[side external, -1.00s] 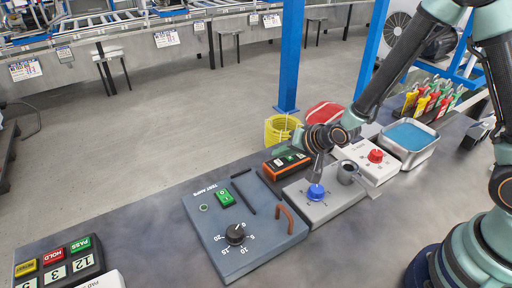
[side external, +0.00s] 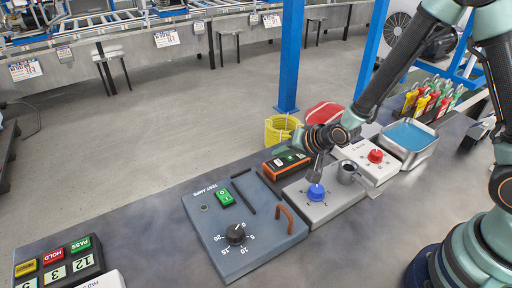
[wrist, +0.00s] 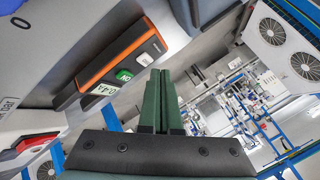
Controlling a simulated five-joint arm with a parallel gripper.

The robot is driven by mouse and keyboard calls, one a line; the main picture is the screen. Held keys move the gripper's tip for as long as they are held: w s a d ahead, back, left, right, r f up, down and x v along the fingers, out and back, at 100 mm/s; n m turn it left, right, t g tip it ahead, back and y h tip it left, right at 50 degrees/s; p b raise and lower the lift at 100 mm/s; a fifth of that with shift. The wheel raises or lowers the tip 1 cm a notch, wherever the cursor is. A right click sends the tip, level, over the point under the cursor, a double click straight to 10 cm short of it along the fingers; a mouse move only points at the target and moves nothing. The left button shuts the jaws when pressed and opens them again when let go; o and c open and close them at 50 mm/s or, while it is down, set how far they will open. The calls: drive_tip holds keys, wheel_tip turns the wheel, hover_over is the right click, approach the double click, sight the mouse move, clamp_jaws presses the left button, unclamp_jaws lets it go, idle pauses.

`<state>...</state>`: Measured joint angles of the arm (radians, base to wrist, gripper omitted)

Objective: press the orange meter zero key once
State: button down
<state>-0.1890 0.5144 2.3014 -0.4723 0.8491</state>
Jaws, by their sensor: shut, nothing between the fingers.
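The orange meter (side external: 273,165) is an orange and dark hand-held box lying at the back of the bench, behind the grey unit with a blue knob. I cannot read which key is zero. My gripper (side external: 317,179) is shut and empty, pointing down just above the blue knob, right of the meter. In the wrist view my gripper's dark green fingers (wrist: 161,75) are together.
The blue knob (side external: 316,193) is directly under my fingers; contact is unclear. The test amps box (side external: 218,247) is left. Bare bench lies in front.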

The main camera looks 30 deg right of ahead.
sight(281, 166)
drive_tip(key=shift+f, duration=0.1)
idle(0.7)
drive_tip(key=shift+d+f, duration=0.15)
drive_tip(key=shift+f, duration=0.2)
drive_tip(key=shift+f, duration=0.4)
idle(0.7)
idle(0.3)
drive_tip(key=shift+r, duration=0.85)
drive_tip(key=shift+r, duration=2.5)
drive_tip(key=shift+r, duration=0.1)
